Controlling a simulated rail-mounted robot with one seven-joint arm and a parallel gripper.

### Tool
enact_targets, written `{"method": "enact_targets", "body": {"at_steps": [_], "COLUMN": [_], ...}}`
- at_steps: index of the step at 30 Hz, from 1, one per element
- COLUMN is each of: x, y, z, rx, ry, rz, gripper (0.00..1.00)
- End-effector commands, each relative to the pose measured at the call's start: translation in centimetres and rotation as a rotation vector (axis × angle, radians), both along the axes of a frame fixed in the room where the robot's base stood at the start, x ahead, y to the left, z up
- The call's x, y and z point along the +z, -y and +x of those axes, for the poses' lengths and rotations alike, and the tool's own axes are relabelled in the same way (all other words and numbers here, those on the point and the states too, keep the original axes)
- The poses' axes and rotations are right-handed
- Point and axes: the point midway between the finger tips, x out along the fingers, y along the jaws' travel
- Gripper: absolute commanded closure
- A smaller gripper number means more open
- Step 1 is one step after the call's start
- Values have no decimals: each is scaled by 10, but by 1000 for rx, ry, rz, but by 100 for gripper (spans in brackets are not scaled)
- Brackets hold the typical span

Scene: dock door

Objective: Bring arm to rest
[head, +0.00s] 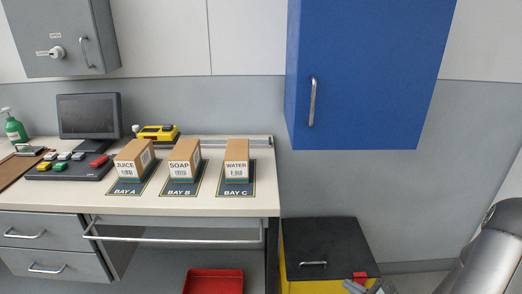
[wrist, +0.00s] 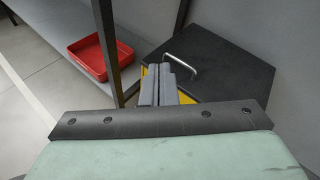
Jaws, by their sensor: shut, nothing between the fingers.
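My gripper (wrist: 158,88) is in the middle of the wrist view, its two grey fingers together with nothing between them. In the head view my gripper (head: 368,287) shows only in part at the bottom edge, low in front of the black lid (head: 325,240) of a yellow chest. My arm comes in at the lower right. The black lid (wrist: 210,60) is shut and lies beyond the fingers in the wrist view; whether they touch the chest I cannot tell.
The counter (head: 200,207) bears three boxes: juice (head: 135,158), soap (head: 185,160) and water (head: 237,160), each on a bay mat. A blue cabinet (head: 375,70) hangs above the chest. A red tray (head: 213,281) sits below the counter, near a post (wrist: 108,45).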

Motion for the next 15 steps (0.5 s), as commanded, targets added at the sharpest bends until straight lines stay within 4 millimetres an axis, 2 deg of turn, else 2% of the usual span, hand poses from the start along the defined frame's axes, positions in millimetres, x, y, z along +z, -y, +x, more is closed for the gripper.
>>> {"method": "enact_targets", "body": {"at_steps": [1, 4, 7, 9, 11, 15], "x": [33, 77, 113, 134, 150, 184], "y": [-33, -95, -144, -168, -183, -194], "z": [3, -11, -40, -64, -86, -130], "rx": [167, 499, 824, 1040, 1215, 1581], "ry": [21, 48, 70, 87, 102, 150], "rz": [-66, -197, -352, -478, -594, -906], "gripper": [100, 100, 100, 100, 100, 100]}}
